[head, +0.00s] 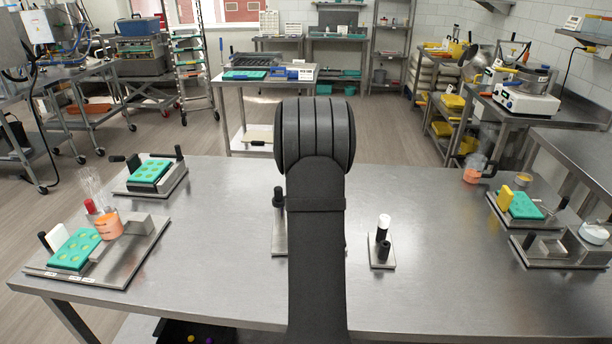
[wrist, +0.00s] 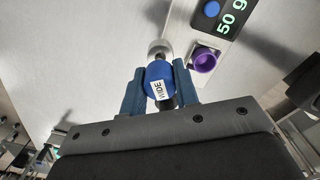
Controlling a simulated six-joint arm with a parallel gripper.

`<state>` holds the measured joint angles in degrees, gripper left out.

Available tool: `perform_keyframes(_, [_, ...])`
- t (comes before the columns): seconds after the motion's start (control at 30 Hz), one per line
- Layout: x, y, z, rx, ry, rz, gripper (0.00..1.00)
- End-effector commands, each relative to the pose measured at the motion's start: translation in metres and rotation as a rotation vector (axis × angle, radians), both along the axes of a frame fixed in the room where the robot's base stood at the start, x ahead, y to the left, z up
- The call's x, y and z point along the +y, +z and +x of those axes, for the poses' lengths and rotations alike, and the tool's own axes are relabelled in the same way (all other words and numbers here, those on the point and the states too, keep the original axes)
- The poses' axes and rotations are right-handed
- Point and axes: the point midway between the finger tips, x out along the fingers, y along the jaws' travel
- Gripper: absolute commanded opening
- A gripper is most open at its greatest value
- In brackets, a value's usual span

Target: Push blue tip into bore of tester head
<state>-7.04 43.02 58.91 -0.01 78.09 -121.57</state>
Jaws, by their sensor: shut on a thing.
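In the wrist view my gripper (wrist: 160,88) has its two blue fingers closed on a blue tip (wrist: 157,72) with a white label reading "WIDE". Just beyond the tip is a round pale metal piece (wrist: 158,47), which may be the tester head. The tip overlaps it in the picture; I cannot tell whether they touch, and no bore shows. In the head view my arm hides my gripper, the tip and any tester head.
In the head view a small stand (head: 381,262) holds white-topped and black posts. A depositor tray (head: 100,270) stands left.

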Motion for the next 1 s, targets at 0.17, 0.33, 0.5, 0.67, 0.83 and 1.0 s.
perform_keyframes(0.17, [0.0, -0.005, 0.0, 0.0, 0.0, 0.0, 0.0])
perform_keyframes(0.33, [0.0, -0.009, 0.0, -0.001, 0.0, 0.0, 0.0])
perform_keyframes(0.5, [0.0, -0.013, 0.0, -0.001, 0.0, 0.001, 0.0])
perform_keyframes(0.67, [0.0, -0.017, 0.0, 0.0, 0.0, 0.0, 0.0])
perform_keyframes(0.83, [0.0, -0.021, 0.0, -0.001, 0.0, 0.001, 0.0])
perform_keyframes(1.0, [0.0, -0.022, 0.0, -0.001, 0.0, 0.0, 0.46])
